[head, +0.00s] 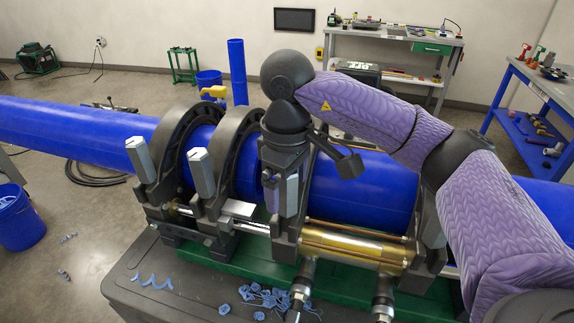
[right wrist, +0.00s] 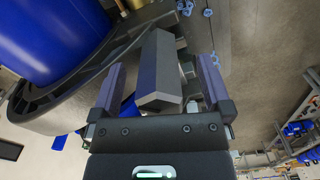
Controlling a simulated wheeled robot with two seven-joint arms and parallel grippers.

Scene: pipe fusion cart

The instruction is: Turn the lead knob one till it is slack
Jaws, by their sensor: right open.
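Grey block-shaped clamp knobs stand along the near side of the pipe clamps. In the head view one knob (head: 141,160) is at the far left, another knob (head: 201,172) is right of it, and one (head: 433,228) is partly behind my right arm. My right gripper (head: 281,192) points down at the clamp between these. In the right wrist view a grey knob (right wrist: 160,75) lies between the two open fingers of my right gripper (right wrist: 162,68), with gaps at both sides. I cannot tell which knob is lead knob one. My left gripper is out of view.
The blue pipe (head: 365,190) runs through the black clamp rings (head: 240,140). A brass cylinder (head: 355,246) is below right of my gripper. Blue shavings (head: 265,297) lie on the cart top (head: 185,300). A blue bucket (head: 20,220) stands at left.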

